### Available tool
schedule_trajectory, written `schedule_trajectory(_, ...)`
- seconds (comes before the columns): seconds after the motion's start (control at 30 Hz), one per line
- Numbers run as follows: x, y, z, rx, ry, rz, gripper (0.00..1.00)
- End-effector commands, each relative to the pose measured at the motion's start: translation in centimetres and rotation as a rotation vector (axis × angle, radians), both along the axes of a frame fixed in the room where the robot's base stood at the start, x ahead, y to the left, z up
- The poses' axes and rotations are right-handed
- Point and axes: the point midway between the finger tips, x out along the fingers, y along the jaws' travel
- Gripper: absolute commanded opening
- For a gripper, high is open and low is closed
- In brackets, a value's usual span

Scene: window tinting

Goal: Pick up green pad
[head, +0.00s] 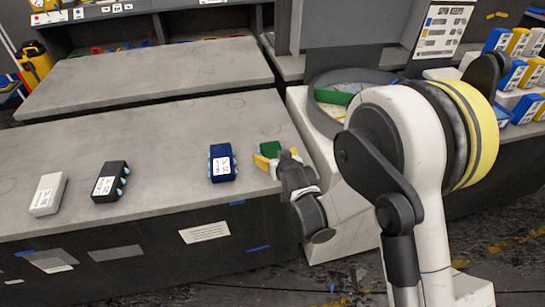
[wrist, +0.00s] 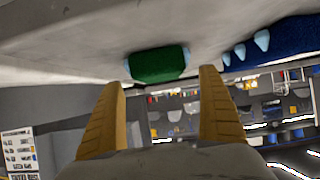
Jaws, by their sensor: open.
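The green pad (head: 270,149) lies near the right end of the front grey table, just beyond my gripper (head: 268,164). In the wrist view the green pad (wrist: 158,64) has pale blue bits at its ends and appears ahead of and between my two yellow fingers. My gripper (wrist: 165,100) is open, with nothing between its fingertips. The gripper is low at the front edge of the table. In the head view it partly hides the pad's lower part.
A blue box (head: 222,163) stands left of the green pad; it also shows in the wrist view (wrist: 275,45). A black box (head: 110,182) and a white box (head: 48,194) are farther left. A white machine with a round basin (head: 325,115) stands close on the right.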

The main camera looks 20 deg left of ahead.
Motion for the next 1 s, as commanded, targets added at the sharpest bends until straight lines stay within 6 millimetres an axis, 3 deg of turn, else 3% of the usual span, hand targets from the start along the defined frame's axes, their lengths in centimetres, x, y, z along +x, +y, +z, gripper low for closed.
schedule_trajectory(0.3,3.0,1.9,-2.9,0.0,0.0,0.0,0.89)
schedule_trajectory(0.57,3.4,2.1,-2.7,0.0,0.0,0.0,0.89)
schedule_trajectory(0.77,3.4,2.1,-2.7,0.0,0.0,0.0,0.29)
schedule_trajectory(1.0,3.4,2.1,-2.7,0.0,0.0,0.0,0.28)
